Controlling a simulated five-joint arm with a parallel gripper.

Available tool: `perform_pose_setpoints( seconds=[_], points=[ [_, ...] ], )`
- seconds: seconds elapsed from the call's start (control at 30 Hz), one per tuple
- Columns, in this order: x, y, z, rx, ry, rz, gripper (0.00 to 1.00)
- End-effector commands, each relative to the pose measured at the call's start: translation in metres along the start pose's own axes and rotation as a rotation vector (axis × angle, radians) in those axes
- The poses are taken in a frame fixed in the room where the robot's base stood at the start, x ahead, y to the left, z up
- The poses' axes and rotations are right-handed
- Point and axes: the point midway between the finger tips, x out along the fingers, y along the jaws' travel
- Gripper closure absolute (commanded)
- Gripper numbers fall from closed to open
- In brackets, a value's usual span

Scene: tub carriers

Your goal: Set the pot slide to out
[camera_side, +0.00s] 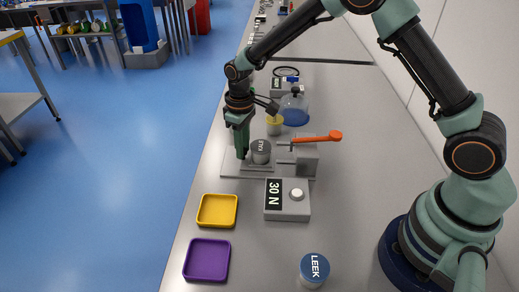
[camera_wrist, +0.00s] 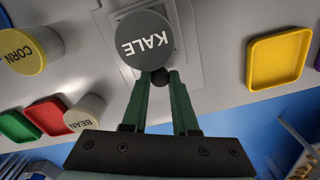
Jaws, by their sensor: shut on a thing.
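The pot slide is part of a grey fixture (camera_side: 240,172) on the bench, with rails and an orange lever (camera_side: 318,137). A grey-lidded KALE tub (camera_side: 261,148) stands upright on the slide; it also shows at the top of the wrist view (camera_wrist: 145,38). My gripper (camera_side: 242,156) is down at the left end of the fixture, beside the tub. In the wrist view my fingers (camera_wrist: 160,80) close around a dark round knob (camera_wrist: 160,77) just next to the tub. The lower part of the knob and the slide under the tub are hidden.
A grey box marked 30 N (camera_side: 288,207) stands in front of the fixture. A yellow tray (camera_side: 217,222), a purple tray (camera_side: 207,277) and a LEEK tub (camera_side: 314,268) are nearer. CORN (camera_wrist: 22,50) and BEAN (camera_wrist: 82,114) tubs show in the wrist view.

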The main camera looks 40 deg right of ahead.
Motion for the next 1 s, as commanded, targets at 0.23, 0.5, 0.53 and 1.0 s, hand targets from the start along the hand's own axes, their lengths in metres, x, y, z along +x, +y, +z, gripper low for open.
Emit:
perform_pose_setpoints(
  seconds=[0.23, 0.5, 0.53, 1.0],
  points=[
    [-0.001, -0.012, -0.032, 0.0, 0.008, 0.001, 1.0],
    [-0.002, -0.016, -0.04, 0.0, 0.013, 0.002, 1.0],
    [-0.002, -0.016, -0.04, -0.001, 0.014, 0.002, 1.0],
    [-0.001, -0.016, -0.038, -0.001, 0.007, 0.001, 0.43]
  ],
)
